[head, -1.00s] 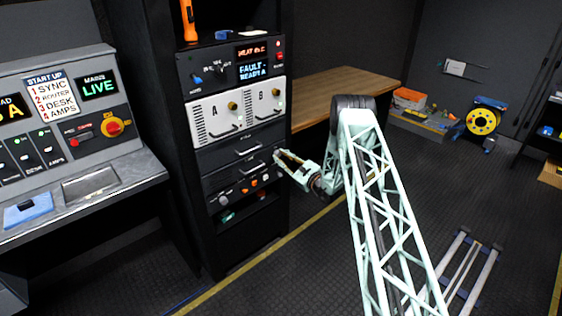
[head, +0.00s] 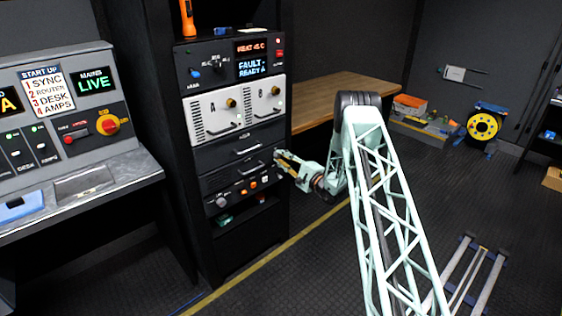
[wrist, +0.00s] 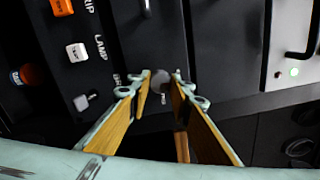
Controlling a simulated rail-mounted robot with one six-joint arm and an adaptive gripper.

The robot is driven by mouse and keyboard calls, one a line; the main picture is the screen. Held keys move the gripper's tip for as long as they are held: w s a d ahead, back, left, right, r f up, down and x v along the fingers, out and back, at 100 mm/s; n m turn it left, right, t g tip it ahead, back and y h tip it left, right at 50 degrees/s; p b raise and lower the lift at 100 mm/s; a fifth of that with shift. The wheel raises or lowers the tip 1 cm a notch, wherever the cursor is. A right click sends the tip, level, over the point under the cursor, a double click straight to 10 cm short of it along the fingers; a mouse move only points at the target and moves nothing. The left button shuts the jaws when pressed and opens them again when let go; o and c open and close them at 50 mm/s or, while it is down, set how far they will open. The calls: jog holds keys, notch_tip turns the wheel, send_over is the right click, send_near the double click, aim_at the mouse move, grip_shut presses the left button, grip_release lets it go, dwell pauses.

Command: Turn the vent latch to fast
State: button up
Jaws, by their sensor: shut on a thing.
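My gripper (wrist: 164,76) points at the front of the black rack, with its fingertips on either side of a small grey round knob (wrist: 161,82). The fingers are shut on this knob. It sits at the right end of a black drawer panel (wrist: 161,40) in the rack. The label by the knob is too small to read, and the fingers partly hide it. I cannot read a "fast" mark or tell the knob's setting. In the head view my gripper (head: 279,160) is at the rack's right edge, and the knob is hidden there.
The white amplifier units (head: 235,108) are above. A wooden desk (head: 345,92) stands behind to the right. The floor (head: 310,270) before the rack is clear.

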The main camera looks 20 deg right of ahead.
jog(key=shift+n, duration=0.6)
jog(key=o, duration=0.8)
jog(key=shift+o, duration=0.2)
jog(key=shift+s, duration=0.1)
jog(key=v, duration=1.2)
jog(key=shift+f, duration=0.1)
